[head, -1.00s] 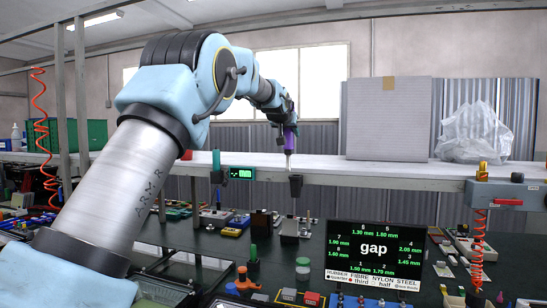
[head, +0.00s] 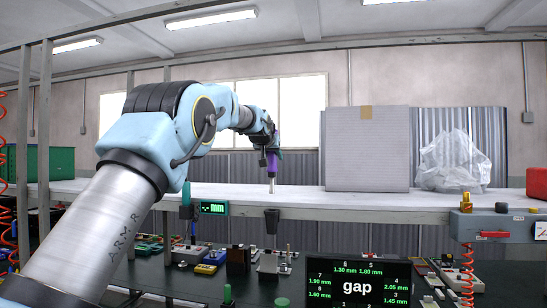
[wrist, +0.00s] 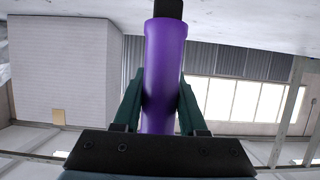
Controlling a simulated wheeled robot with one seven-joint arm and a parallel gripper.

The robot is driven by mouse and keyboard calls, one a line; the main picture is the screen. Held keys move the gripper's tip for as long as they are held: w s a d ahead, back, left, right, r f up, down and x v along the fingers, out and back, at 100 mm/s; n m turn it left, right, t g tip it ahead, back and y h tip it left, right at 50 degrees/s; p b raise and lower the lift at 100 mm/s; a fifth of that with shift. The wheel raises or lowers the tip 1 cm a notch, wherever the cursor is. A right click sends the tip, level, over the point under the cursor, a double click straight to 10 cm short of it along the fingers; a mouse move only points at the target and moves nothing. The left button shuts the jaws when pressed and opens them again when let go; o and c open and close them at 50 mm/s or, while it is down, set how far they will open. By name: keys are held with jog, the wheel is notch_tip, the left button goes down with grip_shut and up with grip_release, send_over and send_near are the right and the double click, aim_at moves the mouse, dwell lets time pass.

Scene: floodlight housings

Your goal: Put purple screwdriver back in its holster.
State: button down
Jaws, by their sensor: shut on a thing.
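The purple screwdriver (head: 272,162) hangs upright in the head view, its light shaft pointing down. My gripper (head: 269,150) is shut on its purple handle. In the wrist view the handle (wrist: 163,65) stands between the two dark green fingers of my gripper (wrist: 160,100). A dark, empty-looking holster (head: 272,221) is almost straight below the shaft tip in the head view, with a small gap in the picture. Their difference in depth is hard to judge. The shaft tip is out of sight in the wrist view.
A green-handled tool (head: 186,192) stands in another dark holster to the left, beside a small green display (head: 214,208). A white shelf (head: 230,198) runs behind. The "gap" screen (head: 357,283) and several small parts crowd the bench below.

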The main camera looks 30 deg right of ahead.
jog(key=b, duration=0.5)
send_over(272, 192)
jog(key=w+d, duration=0.2)
jog(key=shift+w+f, duration=0.2)
jog(key=shift+f, duration=2.55)
jog(key=shift+f+b, duration=2.6)
jog(key=shift+f, duration=1.1)
jog(key=c, duration=0.8)
grip_release()
jog(key=shift+a, duration=0.1)
jog(key=o, duration=0.4)
jog(key=shift+f, duration=0.15)
jog(key=shift+s, duration=0.1)
jog(key=b+v, duration=0.4)
jog(key=v, duration=0.6)
jog(key=shift+s+a+r+b, duration=0.2)
jog(key=shift+s+a+b, duration=0.05)
jog(key=shift+b, duration=0.1)
